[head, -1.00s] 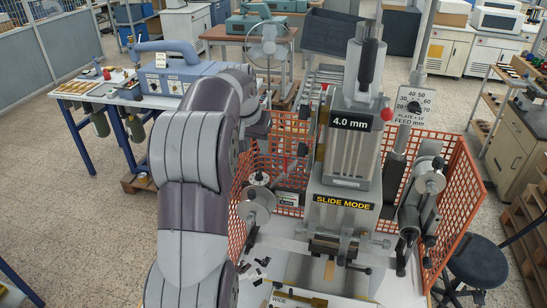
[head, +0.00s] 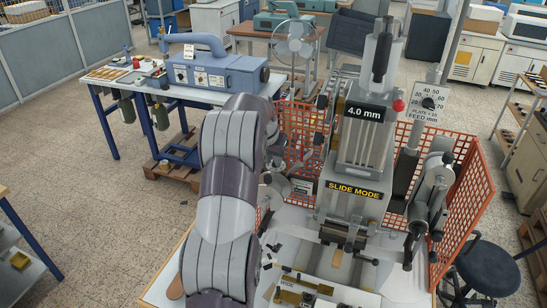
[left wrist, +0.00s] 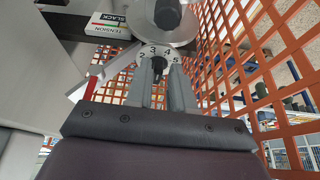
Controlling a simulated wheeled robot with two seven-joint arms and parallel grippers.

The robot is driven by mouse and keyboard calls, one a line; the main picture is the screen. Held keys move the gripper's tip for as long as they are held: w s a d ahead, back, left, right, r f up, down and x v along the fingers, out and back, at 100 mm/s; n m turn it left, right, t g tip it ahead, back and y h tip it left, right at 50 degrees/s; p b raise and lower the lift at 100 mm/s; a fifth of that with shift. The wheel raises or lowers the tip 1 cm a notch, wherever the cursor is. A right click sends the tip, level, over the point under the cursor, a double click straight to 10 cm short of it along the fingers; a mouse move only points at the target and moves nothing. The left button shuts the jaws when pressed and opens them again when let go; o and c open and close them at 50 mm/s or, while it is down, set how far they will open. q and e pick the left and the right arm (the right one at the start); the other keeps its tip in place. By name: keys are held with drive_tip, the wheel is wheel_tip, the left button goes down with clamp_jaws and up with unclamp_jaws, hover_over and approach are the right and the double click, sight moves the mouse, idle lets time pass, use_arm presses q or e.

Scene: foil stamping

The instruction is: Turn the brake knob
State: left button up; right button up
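The brake knob (left wrist: 158,64) is small and dark, below a pale dial plate numbered 2 to 5, in the left wrist view. A round grey disc with a black hub (left wrist: 167,14) is above it, beside a "TENSION / SLACK" label (left wrist: 108,25). My left gripper (left wrist: 160,80) points at the knob with its two grey fingers apart, one on each side of it in the picture. I cannot tell whether they touch it. In the head view my left arm (head: 228,190) hides the knob and most of the gripper. My right gripper is not in view.
An orange mesh guard (left wrist: 245,60) is close on the right of the gripper. A red part (left wrist: 91,87) is at its left. In the head view the stamping machine (head: 355,185) stands right of my arm, with small parts on the white table in front.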

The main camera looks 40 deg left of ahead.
use_arm(q)
drive_tip(key=shift+d, duration=0.1)
clamp_jaws()
drive_tip(key=shift+w+f, duration=0.1)
drive_tip(key=shift+w, duration=0.1)
